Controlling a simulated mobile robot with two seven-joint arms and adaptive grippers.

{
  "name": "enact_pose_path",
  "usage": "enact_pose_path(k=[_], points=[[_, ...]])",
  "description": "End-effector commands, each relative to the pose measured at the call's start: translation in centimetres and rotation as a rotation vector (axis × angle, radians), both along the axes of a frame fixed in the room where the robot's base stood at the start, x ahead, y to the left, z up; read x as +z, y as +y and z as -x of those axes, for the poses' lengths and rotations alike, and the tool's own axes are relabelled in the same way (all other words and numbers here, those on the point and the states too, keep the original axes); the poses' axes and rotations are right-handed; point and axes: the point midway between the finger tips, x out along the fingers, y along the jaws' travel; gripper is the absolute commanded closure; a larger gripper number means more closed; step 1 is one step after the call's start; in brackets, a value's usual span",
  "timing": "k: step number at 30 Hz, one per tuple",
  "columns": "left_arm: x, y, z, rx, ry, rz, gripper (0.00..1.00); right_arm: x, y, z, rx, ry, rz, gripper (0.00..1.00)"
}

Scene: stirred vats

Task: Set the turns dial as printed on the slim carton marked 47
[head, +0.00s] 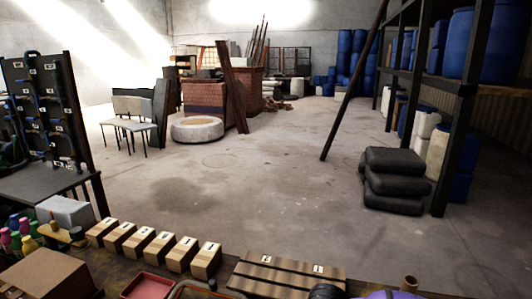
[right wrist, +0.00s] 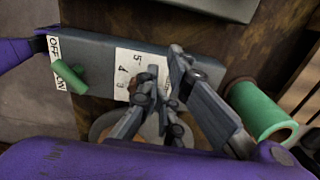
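In the right wrist view a dark grey box (right wrist: 100,49) carries a white number plate (right wrist: 128,63) with 5 and 4 readable. A green switch lever (right wrist: 69,76) sits at its OFF/ON label. My right gripper (right wrist: 163,68) is over the box at the plate's right side. Its fingers cover the spot where the turns dial might be, so I cannot tell whether they hold it. In the head view several light brown cartons (head: 158,248) stand in a row with small dark marks on white labels; I cannot read 47 on any. My left gripper is not in view.
A green spool (right wrist: 262,110) lies close to the right of my gripper in the wrist view. In the head view a brown box (head: 48,276), a red tray (head: 147,287) and a grooved wooden block (head: 285,275) crowd the bench. Small coloured bottles (head: 16,236) stand at left.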

Motion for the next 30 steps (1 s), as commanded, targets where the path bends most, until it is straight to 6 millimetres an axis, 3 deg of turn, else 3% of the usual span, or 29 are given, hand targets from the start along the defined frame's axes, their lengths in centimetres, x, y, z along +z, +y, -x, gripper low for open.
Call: enact_pose_path(k=[1,30], points=[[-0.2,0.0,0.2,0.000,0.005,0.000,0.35,-1.1,0.1,1.1,0.003,0.030,0.000,1.00],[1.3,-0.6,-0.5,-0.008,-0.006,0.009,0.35,-0.4,0.8,2.7,0.002,0.017,0.001,1.00]])
